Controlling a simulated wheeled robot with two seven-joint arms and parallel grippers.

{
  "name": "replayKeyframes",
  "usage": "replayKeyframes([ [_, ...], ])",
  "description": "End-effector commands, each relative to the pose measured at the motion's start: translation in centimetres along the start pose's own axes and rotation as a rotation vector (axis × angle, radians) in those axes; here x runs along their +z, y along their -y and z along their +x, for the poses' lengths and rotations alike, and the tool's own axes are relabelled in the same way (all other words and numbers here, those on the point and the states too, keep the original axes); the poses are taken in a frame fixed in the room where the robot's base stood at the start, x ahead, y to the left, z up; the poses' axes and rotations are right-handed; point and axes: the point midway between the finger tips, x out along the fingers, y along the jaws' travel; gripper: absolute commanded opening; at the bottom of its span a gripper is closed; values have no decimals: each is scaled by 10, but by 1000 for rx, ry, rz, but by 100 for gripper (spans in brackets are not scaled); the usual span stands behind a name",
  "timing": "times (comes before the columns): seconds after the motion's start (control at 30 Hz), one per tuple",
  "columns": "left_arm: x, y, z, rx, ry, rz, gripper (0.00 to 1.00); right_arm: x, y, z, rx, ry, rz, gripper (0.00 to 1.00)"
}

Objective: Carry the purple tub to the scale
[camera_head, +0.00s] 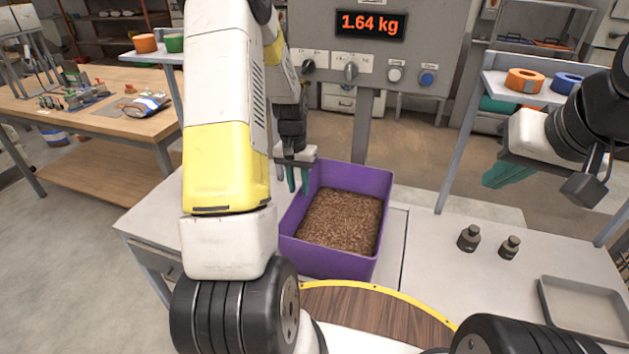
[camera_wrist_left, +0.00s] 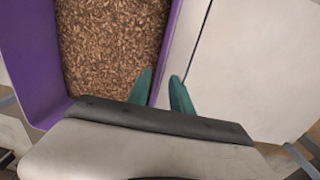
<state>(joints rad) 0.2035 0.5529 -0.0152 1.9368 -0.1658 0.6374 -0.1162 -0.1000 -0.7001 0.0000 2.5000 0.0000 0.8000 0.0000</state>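The purple tub (camera_head: 330,262), full of brown pellets, stands upright on the pale bench in the head view. Its wall (camera_wrist_left: 35,95) and pellets fill the upper left of the left wrist view. My left gripper (camera_head: 298,180) is at the tub's left wall near the back corner. Its teal fingers (camera_wrist_left: 162,92) straddle the wall, one inside and one outside. A display (camera_head: 371,24) reads 1.64 kg; I cannot make out the scale's platform clearly.
Two dark weights (camera_head: 468,238) and a grey tray (camera_head: 585,308) stand right of the tub. A round wooden surface with a yellow rim (camera_head: 420,303) lies in front. A control panel (camera_head: 440,50) stands behind. The bench between tub and weights is clear.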

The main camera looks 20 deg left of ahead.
Motion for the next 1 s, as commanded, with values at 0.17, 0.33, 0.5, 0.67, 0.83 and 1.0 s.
replayKeyframes([
  [0.17, -1, 0, -38, -1, -4, 2, 26, 0, 0, 0, 0, 0, 0, 0],
  [0.33, 0, 0, -60, 0, -1, 2, 26, 0, 0, 0, 0, 0, 0, 0],
  [0.5, 3, -5, -80, 0, -18, 3, 26, 0, 0, 0, 0, 0, 0, 0],
  [0.67, 20, -25, -127, 0, -91, 6, 26, 0, 0, 0, 0, 0, 0, 0],
  [0.83, 55, -54, -184, 11, -197, 10, 26, 0, 0, 0, 0, 0, 0, 0],
  [1.0, 98, -81, -227, 32, -300, 16, 26, 0, 0, 0, 0, 0, 0, 0],
])
